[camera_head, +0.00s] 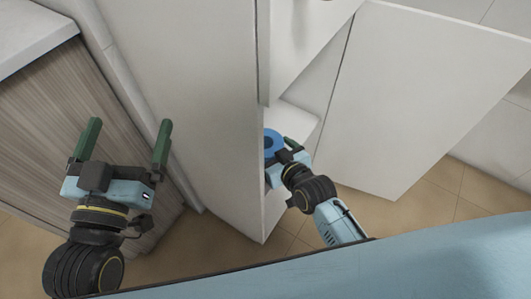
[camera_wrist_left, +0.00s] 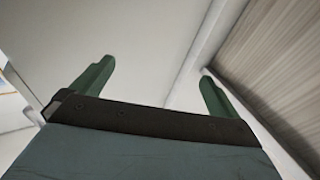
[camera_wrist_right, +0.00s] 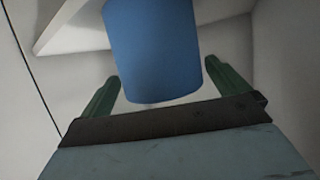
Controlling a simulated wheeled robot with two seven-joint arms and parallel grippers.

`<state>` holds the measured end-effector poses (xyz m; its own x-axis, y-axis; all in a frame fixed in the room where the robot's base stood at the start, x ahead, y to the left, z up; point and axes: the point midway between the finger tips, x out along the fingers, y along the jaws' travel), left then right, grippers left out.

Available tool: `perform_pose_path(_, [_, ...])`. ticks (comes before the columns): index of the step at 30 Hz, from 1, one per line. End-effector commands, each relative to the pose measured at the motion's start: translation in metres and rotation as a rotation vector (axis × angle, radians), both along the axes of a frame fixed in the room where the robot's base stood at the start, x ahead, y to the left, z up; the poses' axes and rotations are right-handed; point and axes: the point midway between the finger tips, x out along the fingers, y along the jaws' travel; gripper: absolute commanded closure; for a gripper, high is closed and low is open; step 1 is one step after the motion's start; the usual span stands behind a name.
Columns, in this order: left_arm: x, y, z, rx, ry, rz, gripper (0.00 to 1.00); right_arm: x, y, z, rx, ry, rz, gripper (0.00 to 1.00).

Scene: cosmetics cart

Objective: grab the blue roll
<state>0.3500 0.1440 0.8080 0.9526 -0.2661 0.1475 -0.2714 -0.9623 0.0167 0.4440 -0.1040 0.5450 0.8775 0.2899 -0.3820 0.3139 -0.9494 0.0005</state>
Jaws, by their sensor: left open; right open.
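The blue roll (camera_head: 272,142) stands inside the white cabinet, partly hidden by the cabinet's left door and my right gripper. In the right wrist view the blue roll (camera_wrist_right: 154,50) fills the upper middle, between and beyond the fingers. My right gripper (camera_head: 287,152) reaches into the cabinet beside the roll; its fingers are open (camera_wrist_right: 168,85) on either side of it. I cannot tell whether they touch it. My left gripper (camera_head: 128,142) is open and empty in front of the cabinet's left door; its open fingers also show in the left wrist view (camera_wrist_left: 155,82).
The open left door (camera_head: 195,100) stands between my two grippers. The open right door (camera_head: 420,95) is to the right of my right arm. A wood-grain cabinet (camera_head: 60,120) with a white top is at far left. Tan floor tiles (camera_head: 450,190) show at the right.

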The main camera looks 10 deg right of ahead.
Motion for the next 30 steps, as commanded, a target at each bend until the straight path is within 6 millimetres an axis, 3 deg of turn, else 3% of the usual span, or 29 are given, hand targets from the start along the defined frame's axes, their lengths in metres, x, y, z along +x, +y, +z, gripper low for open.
perform_pose_path(10, [-0.013,-0.003,0.042,-0.092,-0.288,-0.016,0.00,0.022,0.007,-0.011,0.001,0.000,0.000,0.00])
perform_pose_path(21, [-0.017,-0.003,0.051,-0.108,-0.339,-0.018,0.00,0.026,0.009,-0.011,0.001,0.001,0.000,0.00])
perform_pose_path(30, [-0.017,-0.003,0.051,-0.107,-0.337,-0.018,0.00,0.026,0.008,-0.011,0.000,0.001,0.000,0.37])
